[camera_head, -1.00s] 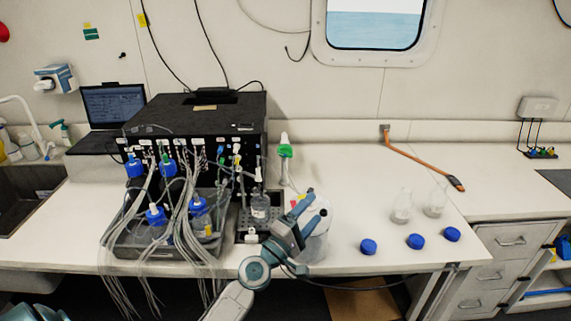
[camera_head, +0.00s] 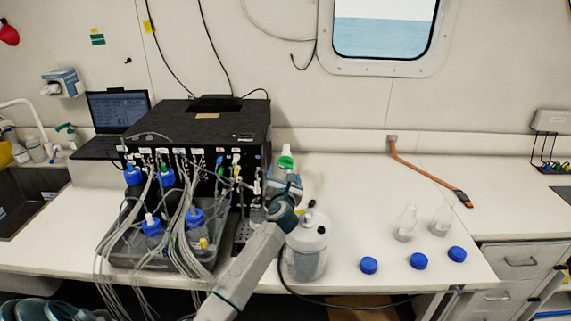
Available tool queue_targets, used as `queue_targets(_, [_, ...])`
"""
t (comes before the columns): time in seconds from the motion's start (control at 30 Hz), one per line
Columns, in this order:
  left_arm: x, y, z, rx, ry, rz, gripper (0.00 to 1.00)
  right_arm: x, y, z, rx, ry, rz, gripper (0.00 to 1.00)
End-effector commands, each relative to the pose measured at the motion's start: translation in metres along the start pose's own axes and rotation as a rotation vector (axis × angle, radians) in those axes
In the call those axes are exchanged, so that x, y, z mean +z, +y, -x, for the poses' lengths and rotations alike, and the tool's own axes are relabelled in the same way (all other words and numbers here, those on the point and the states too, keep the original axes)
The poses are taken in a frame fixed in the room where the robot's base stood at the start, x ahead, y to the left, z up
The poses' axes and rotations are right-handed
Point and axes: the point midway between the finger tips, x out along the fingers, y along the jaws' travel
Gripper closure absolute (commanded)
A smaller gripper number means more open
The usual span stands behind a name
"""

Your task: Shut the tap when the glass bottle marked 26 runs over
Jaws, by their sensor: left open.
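My left arm comes in from the bottom, and its open gripper (camera_head: 286,180) is at the right front corner of the black instrument (camera_head: 215,128), its fingers partly hidden by its own body. A white-and-green bottle top (camera_head: 286,158) shows just behind it. A small clear glass bottle (camera_head: 257,214) stands on a dark tray at the instrument's front right, partly covered by my gripper and arm. I cannot read a 26 on it, nor tell its water level or whether it runs over. The tap itself is not clearly made out. My right gripper is not in view.
A white carboy (camera_head: 306,250) stands just right of my arm. Bottles with blue caps sit in a grey tray (camera_head: 130,258) amid many hanging tubes. Two clear glass bottles (camera_head: 405,224) and three blue caps (camera_head: 418,261) are on the right bench. The bench between is clear.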

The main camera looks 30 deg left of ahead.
Motion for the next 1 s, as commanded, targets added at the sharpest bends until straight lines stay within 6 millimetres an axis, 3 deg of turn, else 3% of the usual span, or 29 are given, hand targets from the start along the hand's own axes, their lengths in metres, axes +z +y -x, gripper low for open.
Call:
queue_targets(0.17, [0.002,0.001,-0.032,0.000,0.000,-0.001,0.27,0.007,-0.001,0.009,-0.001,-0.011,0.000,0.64])
queue_targets(0.4, [0.001,0.000,-0.057,0.000,-0.001,-0.001,0.27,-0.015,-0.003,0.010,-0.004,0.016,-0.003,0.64])
queue_targets(0.8, [0.000,0.000,-0.064,-0.001,-0.002,-0.001,0.27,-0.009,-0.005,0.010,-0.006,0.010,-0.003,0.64])
queue_targets(0.83, [0.000,0.000,-0.064,-0.001,-0.002,-0.001,0.29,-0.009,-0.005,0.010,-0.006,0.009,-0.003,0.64])
queue_targets(1.0, [0.000,0.000,-0.064,-0.001,-0.002,-0.001,0.63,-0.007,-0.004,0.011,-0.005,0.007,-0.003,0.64])
